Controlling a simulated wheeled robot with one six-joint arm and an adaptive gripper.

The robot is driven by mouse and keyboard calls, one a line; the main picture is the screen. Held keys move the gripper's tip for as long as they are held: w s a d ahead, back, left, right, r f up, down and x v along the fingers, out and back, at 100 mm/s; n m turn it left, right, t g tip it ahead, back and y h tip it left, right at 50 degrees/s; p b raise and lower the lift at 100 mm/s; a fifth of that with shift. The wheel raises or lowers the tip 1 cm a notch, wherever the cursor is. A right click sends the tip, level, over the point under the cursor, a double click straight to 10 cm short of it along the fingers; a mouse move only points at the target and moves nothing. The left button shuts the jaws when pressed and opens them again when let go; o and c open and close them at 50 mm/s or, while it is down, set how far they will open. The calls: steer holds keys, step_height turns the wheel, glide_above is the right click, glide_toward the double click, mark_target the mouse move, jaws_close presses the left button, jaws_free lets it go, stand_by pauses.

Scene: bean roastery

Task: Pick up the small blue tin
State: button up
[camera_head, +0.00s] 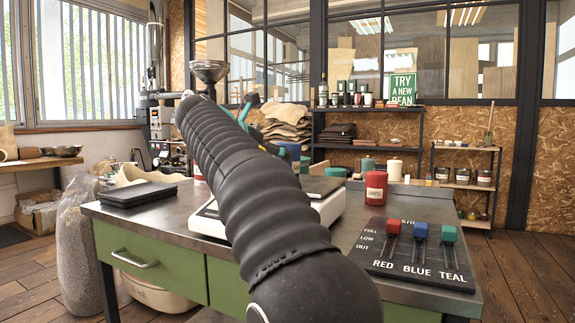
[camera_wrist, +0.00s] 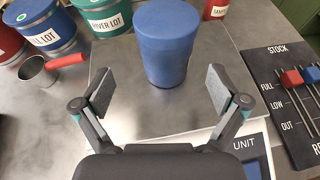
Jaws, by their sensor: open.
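A plain blue tin (camera_wrist: 165,45) stands upright on a grey metal plate (camera_wrist: 150,118) in the wrist view. My gripper (camera_wrist: 160,88) is open and empty, its two fingers apart, with the tin just beyond and between them. I see no contact. A larger-looking blue tin (camera_wrist: 42,22) with a white label, partly reading "LOT", stands at the upper left, cut by the frame edge. In the head view my arm covers the middle of the table and hides my gripper.
A teal tin (camera_wrist: 103,14), red tin (camera_wrist: 8,42) and red-handled scoop (camera_wrist: 68,61) are left in the wrist view. The stock board (camera_head: 415,258) with sliders lies at the table's right, a red tin (camera_head: 376,188) behind it. A black case (camera_head: 138,194) lies left.

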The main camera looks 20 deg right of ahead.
steer(key=shift+s+d+b+x, duration=0.15)
steer(key=shift+b+x, duration=0.15)
steer(key=shift+x, duration=1.4)
steer(key=shift+s+d+b+x, duration=0.1)
steer(key=shift+s+b+x, duration=0.15)
steer(key=shift+x, duration=1.45)
steer(key=shift+r, duration=0.1)
steer(key=c, duration=1.5)
